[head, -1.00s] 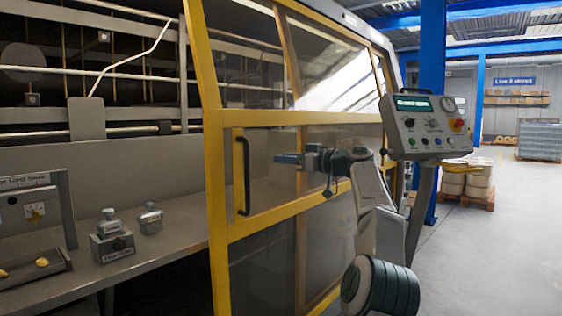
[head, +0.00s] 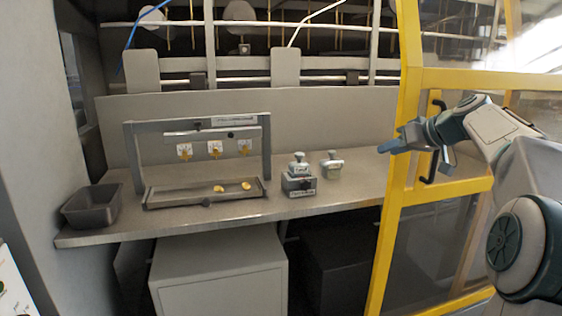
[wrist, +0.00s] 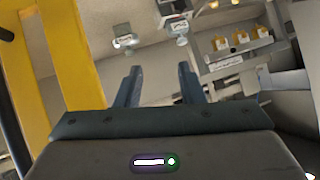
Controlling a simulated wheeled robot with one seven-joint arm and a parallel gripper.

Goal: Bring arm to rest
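My gripper (head: 395,148) is held in the air in front of the yellow-framed door, at the right of the head view. In the wrist view its two fingers (wrist: 158,85) stand apart with nothing between them. My arm is bent, coming in from the right edge of the head view. The gripper appears close to the black door handle (head: 434,140); the head view does not settle whether they touch.
A grey bench (head: 340,196) carries a rack (head: 197,125) with yellow-marked tags, a tray (head: 165,200) with two yellow pieces, a dark bin (head: 92,207), and two grey handled blocks (head: 298,172) (head: 333,165). The yellow door frame (head: 398,215) stands right of the bench.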

